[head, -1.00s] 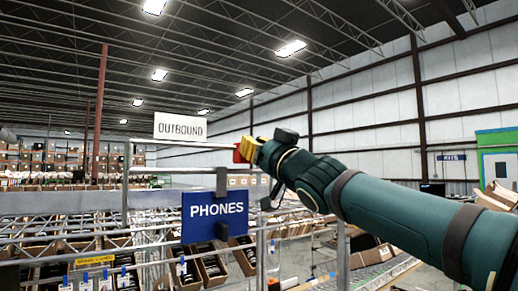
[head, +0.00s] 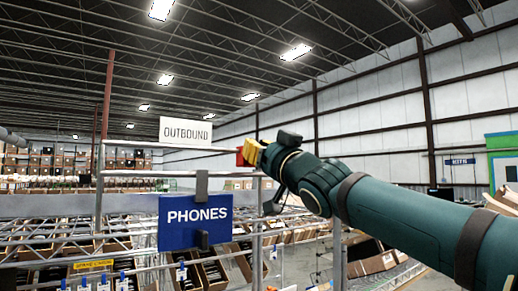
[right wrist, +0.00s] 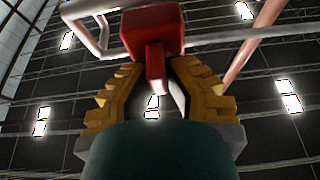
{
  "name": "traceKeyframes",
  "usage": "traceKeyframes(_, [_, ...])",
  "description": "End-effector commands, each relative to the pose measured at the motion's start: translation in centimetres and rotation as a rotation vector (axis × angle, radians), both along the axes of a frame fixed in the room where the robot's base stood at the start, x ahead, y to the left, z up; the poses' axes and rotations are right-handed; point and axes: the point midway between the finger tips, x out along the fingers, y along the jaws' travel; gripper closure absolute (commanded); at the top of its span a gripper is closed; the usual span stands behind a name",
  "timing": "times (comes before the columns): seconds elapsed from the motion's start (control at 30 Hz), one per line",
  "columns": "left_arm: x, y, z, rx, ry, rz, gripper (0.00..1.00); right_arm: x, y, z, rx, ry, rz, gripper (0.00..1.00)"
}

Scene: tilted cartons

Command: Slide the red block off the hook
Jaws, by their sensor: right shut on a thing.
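The red block (head: 240,157) is at the tip of my right gripper (head: 249,152) in the head view, near the top right corner of a metal rack. In the right wrist view, the yellow fingers of my right gripper (right wrist: 155,68) close around a narrow red part under the wider red block (right wrist: 152,30). Pale metal bars run behind and beside the block in that view. I cannot tell which bar is the hook or whether the block is still on it. My left gripper is not in view.
A blue PHONES sign (head: 196,221) hangs from the metal rack's rail left of my right arm. A white OUTBOUND sign (head: 186,131) stands above the rack. Open cartons (head: 210,270) lie in tilted rows below. Cartons stand far right.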

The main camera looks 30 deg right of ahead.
Motion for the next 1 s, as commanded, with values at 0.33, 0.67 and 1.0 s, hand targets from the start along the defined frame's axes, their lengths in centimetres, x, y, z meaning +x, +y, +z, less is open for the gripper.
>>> traceKeyframes(0.33, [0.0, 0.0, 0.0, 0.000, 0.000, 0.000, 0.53, -0.1, -0.2, 0.2, 0.001, -0.004, -0.004, 0.56])
traceKeyframes(0.67, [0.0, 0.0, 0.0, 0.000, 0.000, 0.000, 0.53, -1.1, -0.2, -0.2, -0.001, -0.002, -0.004, 0.56])
traceKeyframes(1.0, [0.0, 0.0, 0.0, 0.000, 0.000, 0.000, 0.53, -6.9, -0.7, -2.6, 0.002, -0.005, -0.003, 0.56])
